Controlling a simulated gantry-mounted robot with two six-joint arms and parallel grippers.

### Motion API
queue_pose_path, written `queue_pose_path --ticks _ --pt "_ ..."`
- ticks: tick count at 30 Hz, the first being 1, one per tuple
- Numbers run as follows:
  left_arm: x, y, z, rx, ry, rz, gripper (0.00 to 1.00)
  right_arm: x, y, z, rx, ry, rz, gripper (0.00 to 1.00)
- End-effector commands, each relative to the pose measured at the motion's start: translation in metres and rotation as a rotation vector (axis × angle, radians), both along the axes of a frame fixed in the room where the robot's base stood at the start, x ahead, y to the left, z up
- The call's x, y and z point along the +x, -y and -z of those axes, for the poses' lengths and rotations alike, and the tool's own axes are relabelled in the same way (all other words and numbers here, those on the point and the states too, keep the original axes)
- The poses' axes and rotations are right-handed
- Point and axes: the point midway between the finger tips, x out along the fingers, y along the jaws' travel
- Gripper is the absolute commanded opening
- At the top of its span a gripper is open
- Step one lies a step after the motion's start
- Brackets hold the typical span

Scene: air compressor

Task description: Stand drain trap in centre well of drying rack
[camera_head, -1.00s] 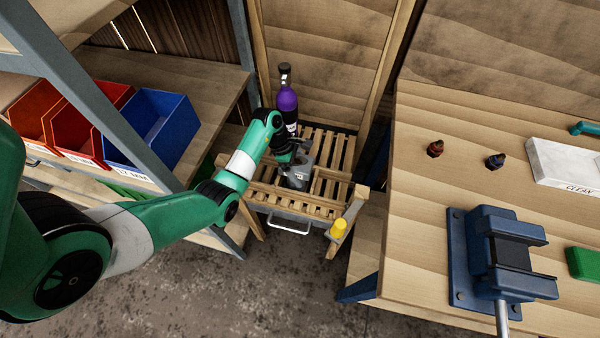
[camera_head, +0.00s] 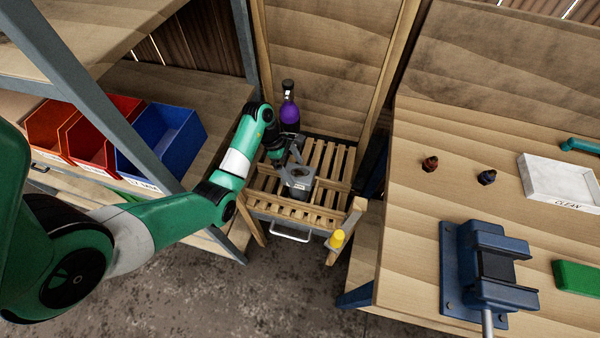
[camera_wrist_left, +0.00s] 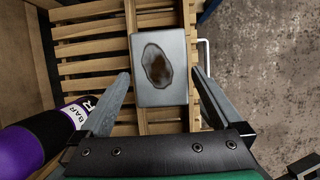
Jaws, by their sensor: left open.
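The drain trap (camera_head: 298,182) is a grey block-shaped piece standing upright in the slatted wooden drying rack (camera_head: 325,160), around the middle of its width. In the left wrist view the drain trap (camera_wrist_left: 174,91) shows its flat grey top with a dark brown stained opening. My left gripper (camera_head: 289,160) is open just above and behind it. In the left wrist view the fingers of my left gripper (camera_wrist_left: 160,76) lie on either side of the trap, with visible gaps. The trap's lower part is hidden, so I cannot tell how deep it sits. My right gripper is not in view.
A purple bottle (camera_head: 289,113) stands at the rack's back left, close to my left gripper. A yellow piece (camera_head: 337,238) is at the rack's front right. Shelf bins, including a blue one (camera_head: 165,145), flank the left. A workbench with a blue vise (camera_head: 490,270) is at right.

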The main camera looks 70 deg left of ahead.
Motion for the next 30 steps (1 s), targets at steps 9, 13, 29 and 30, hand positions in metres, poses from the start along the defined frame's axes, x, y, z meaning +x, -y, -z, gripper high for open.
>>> queue_pose_path --ticks 9,13,29,30 --pt "-0.014 -0.011 -0.045 -0.001 0.000 0.000 1.00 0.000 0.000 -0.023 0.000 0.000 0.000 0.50" --pt "-0.015 -0.011 -0.045 -0.002 0.000 0.001 1.00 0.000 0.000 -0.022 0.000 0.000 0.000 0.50" --pt "0.114 0.031 -0.156 -0.040 0.549 -0.016 1.00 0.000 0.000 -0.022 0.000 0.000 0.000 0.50" --pt "0.137 0.048 -0.193 -0.088 0.687 -0.021 1.00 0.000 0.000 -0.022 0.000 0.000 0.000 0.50"
